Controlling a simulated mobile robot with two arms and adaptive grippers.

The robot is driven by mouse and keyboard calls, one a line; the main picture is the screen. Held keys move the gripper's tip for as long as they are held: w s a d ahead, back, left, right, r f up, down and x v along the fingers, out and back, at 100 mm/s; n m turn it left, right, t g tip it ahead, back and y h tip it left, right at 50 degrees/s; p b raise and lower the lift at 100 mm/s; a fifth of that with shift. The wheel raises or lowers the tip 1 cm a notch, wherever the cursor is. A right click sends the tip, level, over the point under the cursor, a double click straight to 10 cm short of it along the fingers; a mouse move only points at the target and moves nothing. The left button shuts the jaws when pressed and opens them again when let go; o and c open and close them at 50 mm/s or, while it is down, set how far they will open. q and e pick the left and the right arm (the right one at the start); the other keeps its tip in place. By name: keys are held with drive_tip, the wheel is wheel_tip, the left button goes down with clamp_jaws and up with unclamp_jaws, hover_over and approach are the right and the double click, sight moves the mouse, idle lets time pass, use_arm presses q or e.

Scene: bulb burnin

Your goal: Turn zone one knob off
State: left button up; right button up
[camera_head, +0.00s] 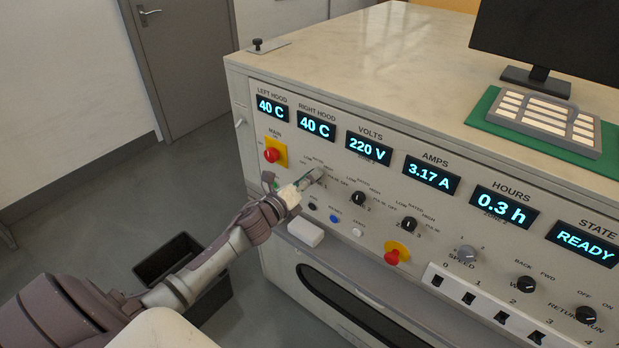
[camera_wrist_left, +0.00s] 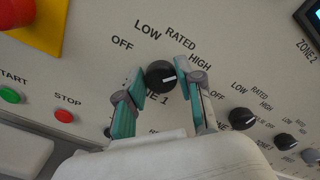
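The zone one knob (camera_wrist_left: 160,76) is a round black knob with a white pointer mark, on the panel under the labels OFF, LOW, RATED and HIGH. Its mark sits on the right side of the knob, toward the HIGH side. My left gripper (camera_wrist_left: 160,82) has one teal-padded finger on each side of the knob. The fingers are spread about a knob's width; I cannot tell whether the pads touch it. In the head view my left gripper (camera_head: 309,182) is at the panel and hides the knob. My right gripper is not in view.
The zone two knob (camera_head: 358,199) and zone three knob (camera_head: 408,224) are to the right. A red emergency button (camera_head: 272,155) is at upper left, another (camera_head: 393,256) lower right. Start (camera_wrist_left: 11,95) and stop (camera_wrist_left: 65,115) buttons are left of the gripper. A dark bin (camera_head: 208,302) stands on the floor.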

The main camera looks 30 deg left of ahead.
use_arm(q)
clamp_jaws()
drive_tip(key=shift+n, duration=0.3)
drive_tip(key=shift+d+f+n+p, duration=0.15)
drive_tip(key=shift+n+p, duration=1.15)
drive_tip(key=shift+n, duration=4.55)
drive_tip(key=shift+a+f+n+p, duration=0.15)
drive_tip(key=shift+n+p, duration=1.15)
drive_tip(key=shift+n, duration=4.55)
drive_tip(key=shift+d+f, duration=0.1)
drive_tip(key=o, duration=0.6)
unclamp_jaws()
